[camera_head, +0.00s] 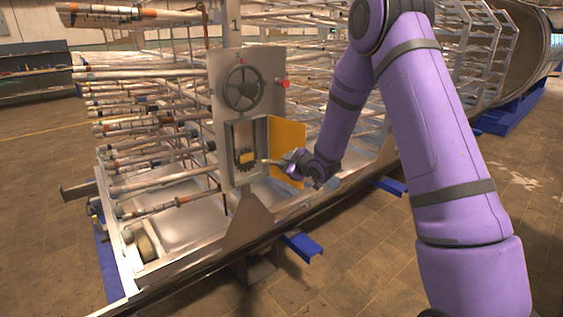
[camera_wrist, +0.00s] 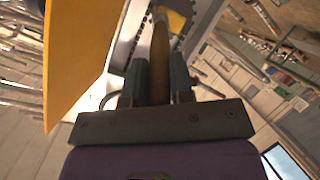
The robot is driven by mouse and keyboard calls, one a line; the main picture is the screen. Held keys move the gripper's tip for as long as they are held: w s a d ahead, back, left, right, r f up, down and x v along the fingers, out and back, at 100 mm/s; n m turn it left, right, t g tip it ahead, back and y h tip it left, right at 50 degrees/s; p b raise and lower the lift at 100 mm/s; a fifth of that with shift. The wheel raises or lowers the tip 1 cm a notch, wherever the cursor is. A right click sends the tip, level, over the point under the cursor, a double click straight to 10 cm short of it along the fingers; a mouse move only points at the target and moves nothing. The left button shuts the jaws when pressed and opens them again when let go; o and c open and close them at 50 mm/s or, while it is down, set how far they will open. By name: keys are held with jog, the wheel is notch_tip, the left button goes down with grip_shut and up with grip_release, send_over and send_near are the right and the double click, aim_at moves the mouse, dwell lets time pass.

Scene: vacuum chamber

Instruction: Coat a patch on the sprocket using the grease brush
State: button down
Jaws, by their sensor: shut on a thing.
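The sprocket (camera_head: 245,158), a dark toothed wheel, sits inside an open box in the grey upright panel. A yellow area (camera_head: 247,157) shows on it; in the wrist view the yellow area (camera_wrist: 177,22) lies near the brush's far end. The grease brush (camera_wrist: 160,50) has a brown handle and is clamped between my gripper's two fingers (camera_wrist: 160,78). In the head view my gripper (camera_head: 285,164) is just right of the box opening, with the brush (camera_head: 268,162) pointing left toward the sprocket. I cannot tell whether the brush tip touches the sprocket.
The yellow door (camera_head: 288,138) stands open on the right of the box, close beside my gripper. A dark handwheel (camera_head: 244,88) and a red knob (camera_head: 283,84) are on the panel above. Racks of rods (camera_head: 150,135) stand behind. Open tiled floor lies in front.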

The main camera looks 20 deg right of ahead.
jog(key=shift+s, duration=0.25)
jog(key=shift+s+d, duration=0.1)
